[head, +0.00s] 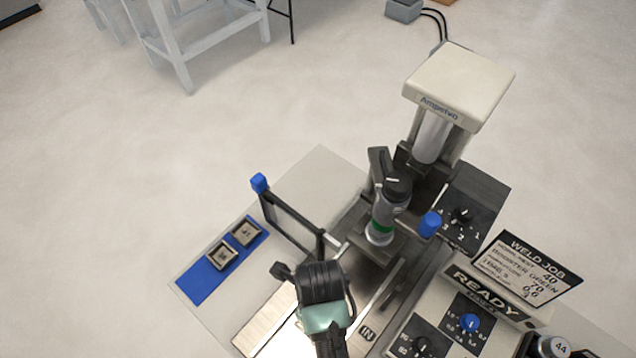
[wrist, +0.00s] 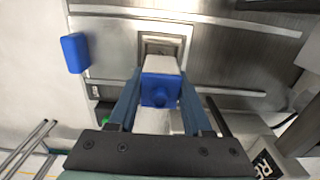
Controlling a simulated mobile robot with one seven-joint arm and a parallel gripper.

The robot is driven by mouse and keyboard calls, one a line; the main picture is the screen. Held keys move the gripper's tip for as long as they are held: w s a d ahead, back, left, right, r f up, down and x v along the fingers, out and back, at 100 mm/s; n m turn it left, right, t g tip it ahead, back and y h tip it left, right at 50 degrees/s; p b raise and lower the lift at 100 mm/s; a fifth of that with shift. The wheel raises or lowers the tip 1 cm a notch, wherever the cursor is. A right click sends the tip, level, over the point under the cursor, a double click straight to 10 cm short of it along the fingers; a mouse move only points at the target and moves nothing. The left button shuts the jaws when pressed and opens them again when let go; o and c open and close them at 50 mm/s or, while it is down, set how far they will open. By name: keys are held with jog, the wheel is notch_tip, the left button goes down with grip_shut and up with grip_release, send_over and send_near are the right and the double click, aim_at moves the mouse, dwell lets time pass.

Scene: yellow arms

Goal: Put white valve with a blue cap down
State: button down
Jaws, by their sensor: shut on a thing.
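The white valve with a blue cap (wrist: 160,90) is between the two blue-grey fingers of my gripper (wrist: 158,78) in the wrist view. The gripper is shut on it, with the blue cap facing the camera. A square metal nest (wrist: 180,33) shows just beyond the valve, over the grey metal plate. I cannot tell whether the valve touches the nest. In the head view my gripper's dark body is above the front of the workstation and hides the valve and the fingertips.
A press (head: 458,85) stands at the back, with a dark cylindrical tool (head: 388,205) before it. A blue mat (head: 200,285) with two square metal holders (head: 222,256) lies left. Blue-topped levers (head: 259,183) rise beside the plate. A READY panel (head: 488,290) and weld job sign (head: 530,268) stand right.

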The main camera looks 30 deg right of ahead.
jog(key=shift+f, duration=2.1)
jog(key=shift+f, duration=0.1)
jog(key=shift+c, duration=1.7)
grip_release()
